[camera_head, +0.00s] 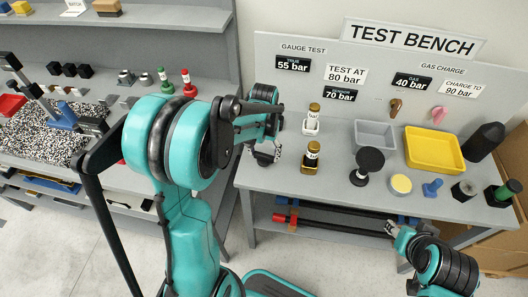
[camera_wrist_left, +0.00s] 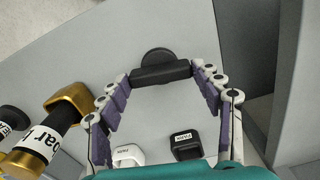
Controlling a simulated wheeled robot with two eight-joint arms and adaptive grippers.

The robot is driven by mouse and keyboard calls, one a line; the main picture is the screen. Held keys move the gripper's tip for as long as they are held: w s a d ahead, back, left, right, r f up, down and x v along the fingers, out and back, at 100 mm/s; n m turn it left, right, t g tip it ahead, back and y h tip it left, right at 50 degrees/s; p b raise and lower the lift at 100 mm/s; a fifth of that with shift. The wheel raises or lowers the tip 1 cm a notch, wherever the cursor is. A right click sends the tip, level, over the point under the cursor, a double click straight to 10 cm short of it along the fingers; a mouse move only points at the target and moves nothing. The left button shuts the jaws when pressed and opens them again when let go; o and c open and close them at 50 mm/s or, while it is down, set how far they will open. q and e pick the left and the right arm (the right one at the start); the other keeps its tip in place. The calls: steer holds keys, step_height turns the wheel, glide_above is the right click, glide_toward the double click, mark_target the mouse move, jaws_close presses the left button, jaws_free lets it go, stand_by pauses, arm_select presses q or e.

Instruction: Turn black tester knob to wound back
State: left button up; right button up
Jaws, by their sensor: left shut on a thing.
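The black knob (camera_wrist_left: 160,72) shows in the left wrist view as a dark bar with a round black disc behind it. The fingertips of my left gripper (camera_wrist_left: 161,76) are on the two ends of the bar, shut on it. In the head view my left gripper (camera_head: 268,152) is at the left end of the test bench, partly hidden by its own wrist, and I cannot make out the knob there. My right gripper (camera_head: 397,232) is low in front of the bench, away from the knob; whether it is open is unclear.
Gold-capped labelled cylinders (camera_head: 311,157) stand right of my left gripper; one (camera_wrist_left: 45,135) is close in the wrist view. White (camera_wrist_left: 130,155) and black (camera_wrist_left: 187,146) PARK pieces lie near the wrist. A yellow tray (camera_head: 433,150) and grey tray (camera_head: 376,135) sit further right.

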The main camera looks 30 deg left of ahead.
mark_target(264, 155)
arm_select(q)
steer(key=m, duration=0.4)
steer(key=shift+m, duration=0.3)
steer(key=m, duration=0.3)
steer(key=shift+m, duration=0.4)
steer(key=m, duration=0.4)
steer(key=shift+m, duration=2.1)
steer(key=o, duration=1.2)
steer(key=shift+c, duration=0.2)
step_height(264, 155, up, 12)
